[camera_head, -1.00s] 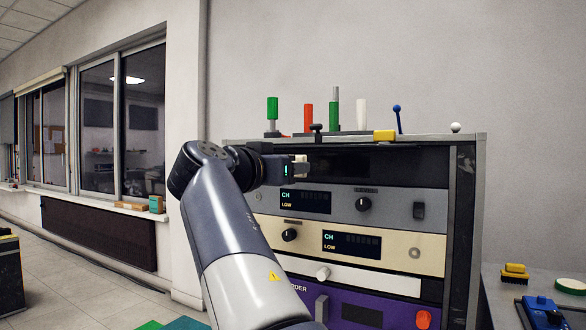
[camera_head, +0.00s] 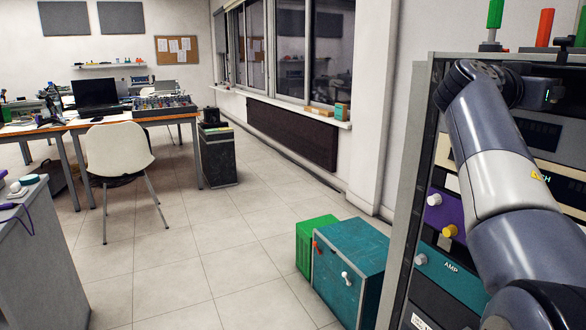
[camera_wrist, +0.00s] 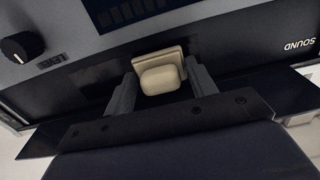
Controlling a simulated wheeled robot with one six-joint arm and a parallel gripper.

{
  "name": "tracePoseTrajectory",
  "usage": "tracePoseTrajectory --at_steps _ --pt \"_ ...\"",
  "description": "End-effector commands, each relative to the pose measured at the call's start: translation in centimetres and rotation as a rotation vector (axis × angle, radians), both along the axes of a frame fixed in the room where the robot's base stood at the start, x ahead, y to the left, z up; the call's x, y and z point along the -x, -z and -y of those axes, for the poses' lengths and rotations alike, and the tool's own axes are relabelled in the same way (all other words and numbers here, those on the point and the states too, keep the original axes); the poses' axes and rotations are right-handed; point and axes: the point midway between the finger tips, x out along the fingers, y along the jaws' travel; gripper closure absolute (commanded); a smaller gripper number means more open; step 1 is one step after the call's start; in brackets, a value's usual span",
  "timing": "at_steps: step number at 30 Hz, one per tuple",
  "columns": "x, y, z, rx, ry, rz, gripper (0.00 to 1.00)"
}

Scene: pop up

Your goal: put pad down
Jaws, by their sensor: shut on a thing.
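A small beige pad (camera_wrist: 160,78) with a rounded front and a flatter square back shows in the wrist view, between the two fingers of my gripper (camera_wrist: 163,84). The fingers touch it on both sides and are shut on it. Behind it is the dark front of an equipment rack. In the head view, my gripper (camera_head: 555,93) is at the right edge, in front of the upper part of the rack (camera_head: 413,180). Its fingertips and the pad cannot be made out there.
Teal (camera_head: 347,270) and green (camera_head: 311,243) boxes stand on the floor left of the rack. A white chair (camera_head: 118,150) and a desk with a laptop (camera_head: 97,93) are further left. A grey cabinet (camera_head: 40,255) is at the lower left. The tiled floor between is open.

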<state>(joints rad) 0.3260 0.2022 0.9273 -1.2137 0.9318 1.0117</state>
Motion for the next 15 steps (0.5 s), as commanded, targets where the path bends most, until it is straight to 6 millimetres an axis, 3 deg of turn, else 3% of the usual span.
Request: tracePoseTrajectory --at_steps 10,15 --pt "0.0 0.1 -0.1 0.0 -0.001 0.0 0.65" --pt "0.5 0.3 -1.5 0.002 -0.003 0.001 0.65"
